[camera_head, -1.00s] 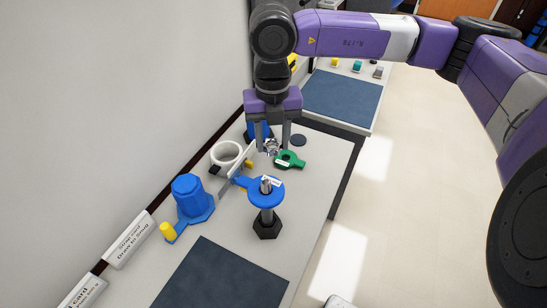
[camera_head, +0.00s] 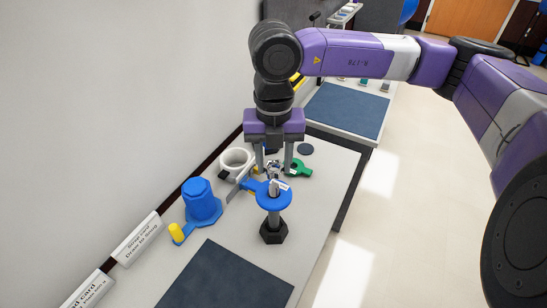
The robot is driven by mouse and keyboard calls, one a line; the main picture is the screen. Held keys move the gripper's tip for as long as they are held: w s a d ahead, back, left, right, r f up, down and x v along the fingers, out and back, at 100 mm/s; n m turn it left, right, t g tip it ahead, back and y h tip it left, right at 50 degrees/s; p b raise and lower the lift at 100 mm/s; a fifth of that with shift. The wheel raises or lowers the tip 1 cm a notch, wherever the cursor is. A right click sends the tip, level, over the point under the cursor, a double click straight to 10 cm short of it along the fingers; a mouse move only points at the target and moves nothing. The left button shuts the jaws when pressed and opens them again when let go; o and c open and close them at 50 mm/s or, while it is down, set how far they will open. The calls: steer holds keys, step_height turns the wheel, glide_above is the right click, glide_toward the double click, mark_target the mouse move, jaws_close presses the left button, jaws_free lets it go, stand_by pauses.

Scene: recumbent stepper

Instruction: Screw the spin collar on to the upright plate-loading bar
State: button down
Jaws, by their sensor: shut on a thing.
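The upright plate-loading bar (camera_head: 271,219) stands on a black hexagonal base. A blue round disc (camera_head: 270,203) sits around it, and the bar's silver top pokes up through the disc. My gripper (camera_head: 274,169) points down, just beyond the bar top in the picture. It is shut on a small silver piece, the spin collar (camera_head: 273,166), which shows between the fingers. The collar looks close to the bar top. The bar overlaps it in the picture, so I cannot tell whether they touch.
A green clamp-like piece (camera_head: 301,168) lies just right of the fingers. A white ring (camera_head: 234,158), a grey flat strip (camera_head: 234,190) and a blue faceted holder (camera_head: 202,202) are on the left. A dark mat (camera_head: 225,280) lies in front. The wall bounds the left side.

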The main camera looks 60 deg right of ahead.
mark_target(274, 185)
steer(key=shift+f+b, duration=0.35)
steer(key=shift+f, duration=1.35)
steer(key=c, duration=1.5)
jaws_free()
jaws_close()
steer(key=shift+f+b, duration=0.3)
steer(key=shift+b, duration=0.4)
steer(key=shift+b, duration=1.05)
steer(key=shift+f+b, duration=1.6)
steer(key=shift+b, duration=0.7)
